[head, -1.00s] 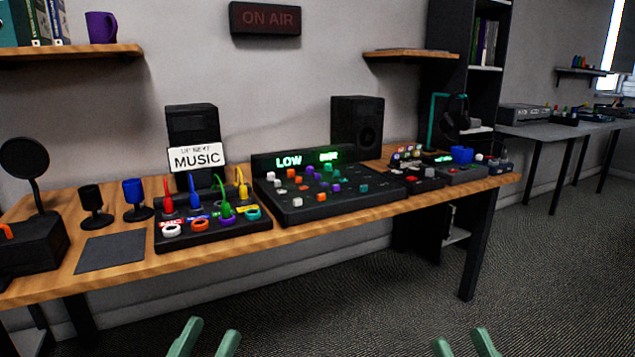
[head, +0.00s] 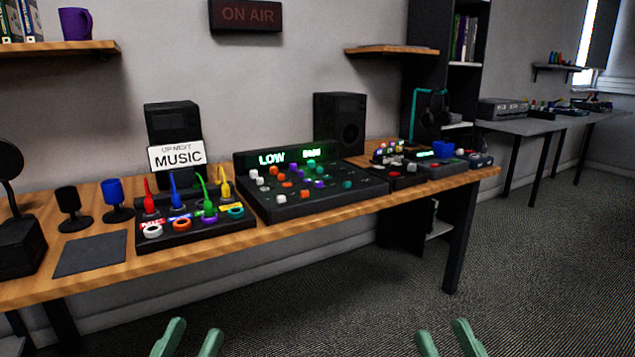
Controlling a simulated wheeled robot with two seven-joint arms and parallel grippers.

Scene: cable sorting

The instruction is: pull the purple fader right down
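The black mixer (head: 375,191) stands mid-desk, with rows of coloured caps and green lit text reading "LOW" on its back panel. My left gripper (head: 187,340) and my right gripper (head: 444,340) are at the bottom edge of the head view, both open and empty, in front of the desk and well short of the mixer.
A cable box (head: 200,234) with red, blue, green and yellow plugs stands left of the mixer. Dark speakers (head: 339,122) and a "MUSIC" sign (head: 177,155) stand behind. Smaller devices (head: 405,177) sit to the right. The floor before the desk (head: 340,270) is clear.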

